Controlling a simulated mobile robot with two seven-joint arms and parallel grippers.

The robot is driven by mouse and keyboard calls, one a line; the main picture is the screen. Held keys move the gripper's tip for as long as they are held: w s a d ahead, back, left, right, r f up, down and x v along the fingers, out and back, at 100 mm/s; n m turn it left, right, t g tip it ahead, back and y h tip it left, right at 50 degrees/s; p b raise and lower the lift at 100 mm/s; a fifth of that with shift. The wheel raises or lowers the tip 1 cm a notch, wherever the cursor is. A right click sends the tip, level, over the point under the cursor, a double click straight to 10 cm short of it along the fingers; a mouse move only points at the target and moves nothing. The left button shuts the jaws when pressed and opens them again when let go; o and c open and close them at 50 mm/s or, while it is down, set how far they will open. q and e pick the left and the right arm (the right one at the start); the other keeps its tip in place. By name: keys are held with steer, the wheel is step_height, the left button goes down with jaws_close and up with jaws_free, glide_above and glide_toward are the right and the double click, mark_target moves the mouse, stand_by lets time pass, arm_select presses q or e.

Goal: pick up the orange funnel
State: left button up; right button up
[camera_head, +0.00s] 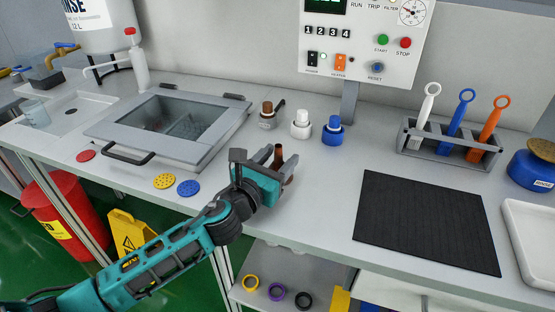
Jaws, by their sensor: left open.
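I cannot make out a clear funnel shape. The orange item I see is a ring-handled tool (490,125), upright in the right slot of a grey rack on the right of the counter; its lower end is partly hidden by the rack. My left gripper (268,162) is open above the middle of the counter, far to the left of the rack. A small brown bottle-like thing (279,153) shows at its fingers, partly hidden; I cannot tell if they touch it. My right gripper is not in view.
The grey rack (445,148) also holds a white tool (427,105) and a blue tool (460,115). A black mat (425,220) lies in front. Brown-capped (267,115), white (301,124) and blue (333,131) bottles stand behind my gripper. A lidded basin (215,145) is at left.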

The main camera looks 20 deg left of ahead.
arm_select(q)
steer(key=shift+w, duration=0.2)
steer(key=shift+d, duration=0.1)
steer(key=shift+s, duration=0.1)
steer(key=shift+c, duration=0.5)
steer(key=c, duration=0.9)
